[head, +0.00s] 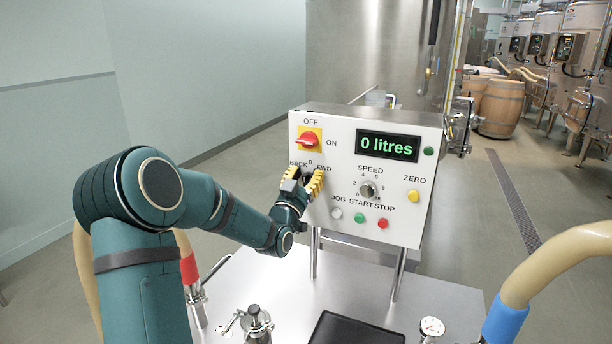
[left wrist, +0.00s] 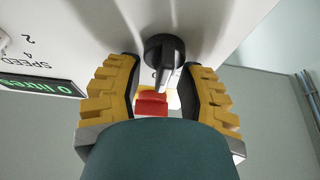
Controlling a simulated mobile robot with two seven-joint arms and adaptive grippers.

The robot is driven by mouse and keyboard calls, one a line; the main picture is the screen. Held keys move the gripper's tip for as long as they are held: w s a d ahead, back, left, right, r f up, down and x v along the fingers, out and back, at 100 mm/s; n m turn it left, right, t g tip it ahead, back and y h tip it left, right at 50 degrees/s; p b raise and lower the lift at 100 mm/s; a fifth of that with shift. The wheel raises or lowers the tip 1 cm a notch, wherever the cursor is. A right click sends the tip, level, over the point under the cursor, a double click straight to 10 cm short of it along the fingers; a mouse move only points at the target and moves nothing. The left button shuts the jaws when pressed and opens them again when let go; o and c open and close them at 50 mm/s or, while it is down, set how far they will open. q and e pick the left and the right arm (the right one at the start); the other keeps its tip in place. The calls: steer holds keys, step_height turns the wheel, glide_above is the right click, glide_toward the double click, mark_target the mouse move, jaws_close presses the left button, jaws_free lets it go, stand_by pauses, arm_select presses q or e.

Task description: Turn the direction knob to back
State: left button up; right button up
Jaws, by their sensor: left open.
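The black direction knob (left wrist: 165,52) shows in the left wrist view, between the two yellow-padded fingers of my left gripper (left wrist: 164,95). The fingers are open, one on each side of it, and a gap shows on both sides. The knob's ridge runs down that picture, but I cannot tell exactly which mark it points to. In the head view my left gripper (head: 304,183) is at the white control panel (head: 324,213), just below the BACK, 0 and FWD labels, and it largely hides the knob. My right gripper is not in view.
The red OFF/ON switch (head: 308,139) is just above the knob. The speed knob (head: 368,189) and the zero button (head: 413,196) are to the right. The jog, start and stop buttons (head: 360,217) sit below. The display (head: 388,146) reads 0 litres. A steel table (head: 260,280) extends below the panel.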

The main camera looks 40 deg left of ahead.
arm_select(q)
steer(key=shift+c, duration=0.3)
jaws_close()
steer(key=shift+f+n+y+b, duration=0.1)
steer(key=shift+n+y+b, duration=0.3)
steer(key=shift+n+b, duration=0.45)
steer(key=n+y+b, duration=0.1)
steer(key=n, duration=0.1)
steer(key=n+g+b, duration=0.1)
steer(key=b, duration=0.1)
steer(key=n+y+b, duration=0.1)
steer(key=n, duration=0.1)
steer(key=shift+s+a+n+g+y, duration=0.15)
steer(key=shift+a+n+g+y, duration=0.15)
steer(key=shift+n+g, duration=0.1)
steer(key=shift+a+f+n+g+y+b, duration=0.15)
steer(key=shift+n+g+y+b, duration=0.3)
steer(key=shift+n+b, duration=0.7)
steer(key=shift+a+r+n+g+y+b, duration=0.1)
steer(key=shift+n+g+y+b, duration=0.15)
steer(key=shift+n+g+b, duration=0.8)
steer(key=shift+s+n+t, duration=0.1)
steer(key=shift+n+t, duration=0.4)
steer(key=shift+n, duration=0.05)
